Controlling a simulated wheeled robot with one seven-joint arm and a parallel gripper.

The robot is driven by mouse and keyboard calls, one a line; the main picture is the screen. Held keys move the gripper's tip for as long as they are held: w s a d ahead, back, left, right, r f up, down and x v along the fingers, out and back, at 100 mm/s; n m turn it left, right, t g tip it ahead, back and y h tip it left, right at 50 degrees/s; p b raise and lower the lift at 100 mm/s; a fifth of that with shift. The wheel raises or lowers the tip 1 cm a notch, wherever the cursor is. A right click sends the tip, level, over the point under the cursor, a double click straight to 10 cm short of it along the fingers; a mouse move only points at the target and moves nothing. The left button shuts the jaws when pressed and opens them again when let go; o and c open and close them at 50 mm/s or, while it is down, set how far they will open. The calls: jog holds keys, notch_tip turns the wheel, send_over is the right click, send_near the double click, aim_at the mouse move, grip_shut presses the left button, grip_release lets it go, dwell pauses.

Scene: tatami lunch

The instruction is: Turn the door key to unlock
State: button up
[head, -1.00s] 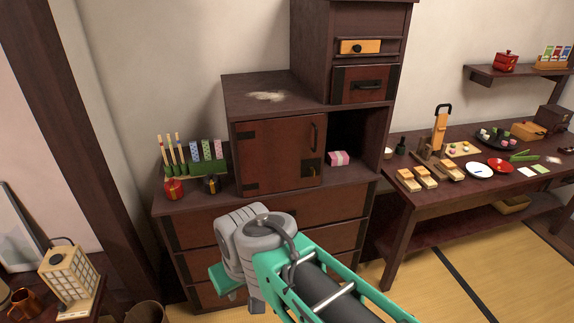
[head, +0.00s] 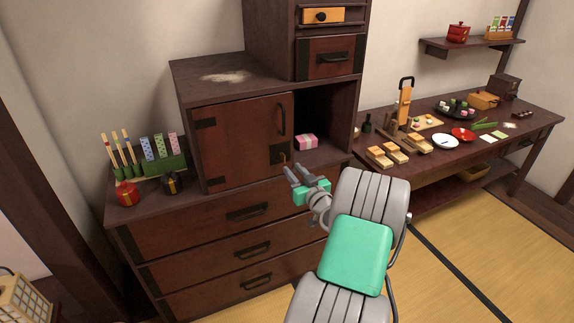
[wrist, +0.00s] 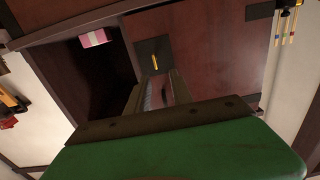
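The cabinet door (head: 235,140) is reddish brown with a black handle and stands closed. A dark lock plate (head: 277,154) sits at its lower right corner, with a small brass key (head: 284,158) in it. In the wrist view the lock plate (wrist: 148,47) and yellow key (wrist: 154,62) show just beyond my fingers. My gripper (head: 293,169) is in front of and slightly below the lock, pointing at it. Its two fingers are apart with a gap between them. They look empty and apart from the key, though the exact distance is hard to tell.
An open compartment right of the door holds a pink box (head: 306,142). Drawers (head: 250,212) with black handles lie below. A red pot (head: 126,193) and a dark pot (head: 172,184) stand on the ledge at left. A food-laden table (head: 410,165) is at right.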

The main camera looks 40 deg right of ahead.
aim_at(287, 158)
jog(key=x, duration=0.2)
jog(key=p+x, duration=0.1)
jog(key=x, duration=0.4)
jog(key=shift+w+d+r+p, duration=0.15)
jog(key=shift+d+p, duration=0.2)
jog(key=shift+d, duration=0.15)
jog(key=shift+c, duration=0.5)
grip_shut()
